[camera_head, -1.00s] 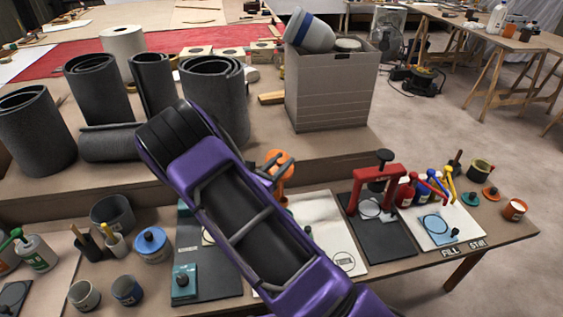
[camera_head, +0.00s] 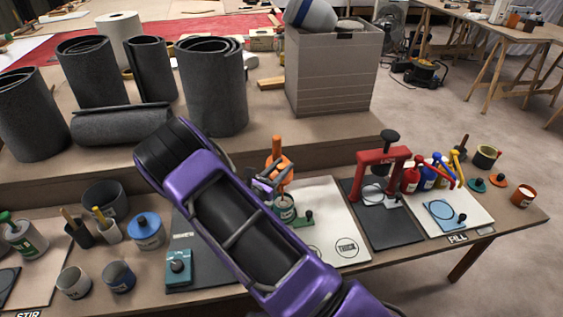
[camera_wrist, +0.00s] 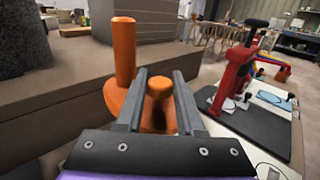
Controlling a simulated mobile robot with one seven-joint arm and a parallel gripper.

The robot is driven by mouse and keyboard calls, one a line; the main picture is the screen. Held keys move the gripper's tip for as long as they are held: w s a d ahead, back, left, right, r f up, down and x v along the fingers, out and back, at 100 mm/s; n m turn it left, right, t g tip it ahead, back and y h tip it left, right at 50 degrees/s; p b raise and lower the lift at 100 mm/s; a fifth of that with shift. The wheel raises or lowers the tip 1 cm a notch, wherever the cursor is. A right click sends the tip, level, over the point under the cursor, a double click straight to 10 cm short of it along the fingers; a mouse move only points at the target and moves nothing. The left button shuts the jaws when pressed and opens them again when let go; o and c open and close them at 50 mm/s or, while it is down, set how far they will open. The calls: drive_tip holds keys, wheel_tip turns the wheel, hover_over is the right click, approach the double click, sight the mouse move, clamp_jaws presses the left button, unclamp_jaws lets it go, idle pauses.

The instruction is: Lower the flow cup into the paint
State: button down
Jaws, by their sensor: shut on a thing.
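The flow cup is an orange piece with an upright post, a round plate and a small knob (camera_head: 277,147). In the wrist view its tall post (camera_wrist: 124,50) stands just beyond the left finger. My gripper (camera_head: 266,184) is shut on its knob, between the two grey fingers (camera_wrist: 159,88). In the head view a small tin with a green rim (camera_head: 286,211) stands on a white board directly below the orange piece. The gap between the orange piece and the tin's mouth is hard to judge. The paint inside and the cup's underside are hidden.
A green clamp piece (camera_head: 304,219) sits right beside the tin. A red stand (camera_head: 366,176) on a dark mat (camera_head: 385,228) stands to the right, with coloured handled pots beyond. A raised ledge with dark rolls (camera_head: 212,90) and a grey box (camera_head: 333,80) lies behind.

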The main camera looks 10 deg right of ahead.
drive_tip(key=shift+s+f, duration=0.1)
drive_tip(key=shift+f, duration=0.8)
drive_tip(key=c, duration=0.5)
unclamp_jaws()
drive_tip(key=shift+a, duration=0.15)
drive_tip(key=v, duration=1.7)
drive_tip(key=shift+s+r+p, duration=0.1)
drive_tip(key=shift+r+p, duration=0.05)
drive_tip(key=shift+p, duration=0.15)
